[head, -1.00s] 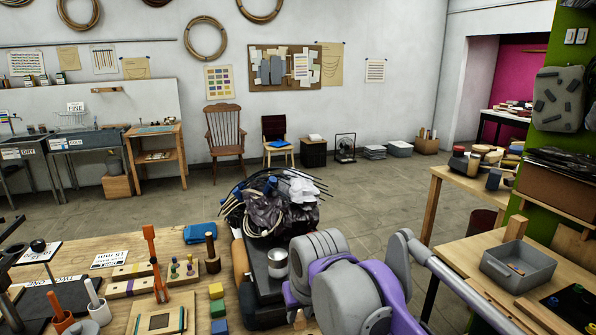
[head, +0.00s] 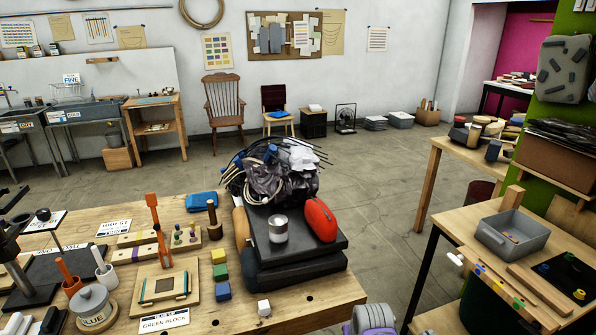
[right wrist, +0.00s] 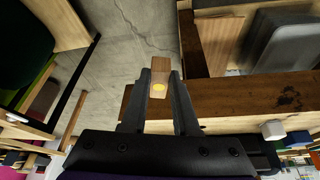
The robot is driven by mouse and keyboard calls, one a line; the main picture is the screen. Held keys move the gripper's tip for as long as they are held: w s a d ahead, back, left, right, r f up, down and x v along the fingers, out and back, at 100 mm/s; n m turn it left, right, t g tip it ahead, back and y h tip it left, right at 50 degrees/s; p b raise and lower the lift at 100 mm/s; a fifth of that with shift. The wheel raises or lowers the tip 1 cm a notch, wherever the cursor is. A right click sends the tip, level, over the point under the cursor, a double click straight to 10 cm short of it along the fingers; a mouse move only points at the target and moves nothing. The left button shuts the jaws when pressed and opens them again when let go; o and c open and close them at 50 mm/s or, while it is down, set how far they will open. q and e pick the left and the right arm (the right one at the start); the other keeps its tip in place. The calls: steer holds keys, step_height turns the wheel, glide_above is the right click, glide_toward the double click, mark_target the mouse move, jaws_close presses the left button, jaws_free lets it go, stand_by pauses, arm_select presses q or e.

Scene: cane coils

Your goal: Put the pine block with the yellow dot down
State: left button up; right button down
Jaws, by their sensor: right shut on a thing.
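The pine block with the yellow dot (right wrist: 160,70) is held between the fingertips of my right gripper (right wrist: 158,88) in the right wrist view, with the dot facing the camera. The gripper is shut on it. Behind the block lie grey floor and a wooden edge (right wrist: 225,102); I cannot tell its height above them. In the head view only a grey and purple part of my right arm shows at the bottom edge, and the block and right gripper are out of that frame. My left gripper is not in view.
The wooden bench (head: 335,288) holds a black case (head: 300,258), a red oval object (head: 320,220), a metal cup (head: 278,229) and a white cube (head: 264,308). A table at right bears a grey tray (head: 507,232) and a strip with coloured dots (head: 500,283).

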steer(key=shift+m, duration=0.3)
steer(key=s+d+f, duration=0.1)
steer(key=d+f, duration=0.1)
steer(key=f, duration=0.1)
steer(key=s+d+f, duration=0.1)
steer(key=shift+s+d+f, duration=0.1)
steer(key=shift+s+f, duration=0.05)
steer(key=shift+s, duration=0.15)
